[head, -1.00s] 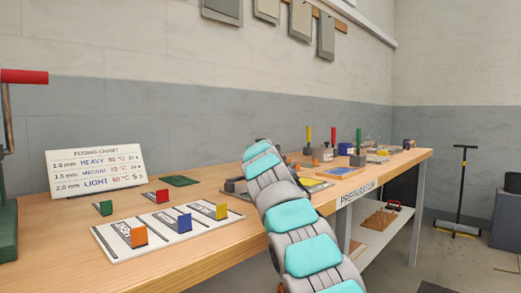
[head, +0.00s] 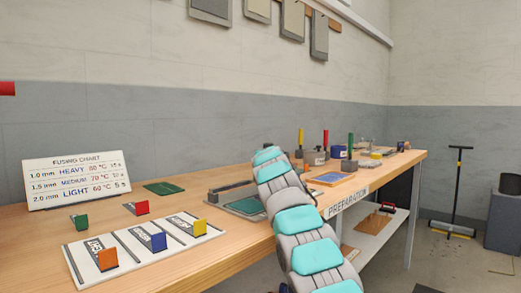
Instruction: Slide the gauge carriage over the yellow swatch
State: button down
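A dark rail (head: 230,187) lies on the bench just left of my arm. In front of it is a grey plate with a dark green swatch (head: 246,205), partly covered by my arm. I cannot make out the gauge carriage; it may be behind my arm. No yellow swatch shows clearly now. My arm reaches up over the bench from the lower right and hides what lies behind it. My gripper is not visible, hidden behind my own arm links.
A white board (head: 107,282) with orange, blue and yellow blocks lies at the front left. A blue-topped tray (head: 330,178) and several tools crowd the bench right of my arm.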

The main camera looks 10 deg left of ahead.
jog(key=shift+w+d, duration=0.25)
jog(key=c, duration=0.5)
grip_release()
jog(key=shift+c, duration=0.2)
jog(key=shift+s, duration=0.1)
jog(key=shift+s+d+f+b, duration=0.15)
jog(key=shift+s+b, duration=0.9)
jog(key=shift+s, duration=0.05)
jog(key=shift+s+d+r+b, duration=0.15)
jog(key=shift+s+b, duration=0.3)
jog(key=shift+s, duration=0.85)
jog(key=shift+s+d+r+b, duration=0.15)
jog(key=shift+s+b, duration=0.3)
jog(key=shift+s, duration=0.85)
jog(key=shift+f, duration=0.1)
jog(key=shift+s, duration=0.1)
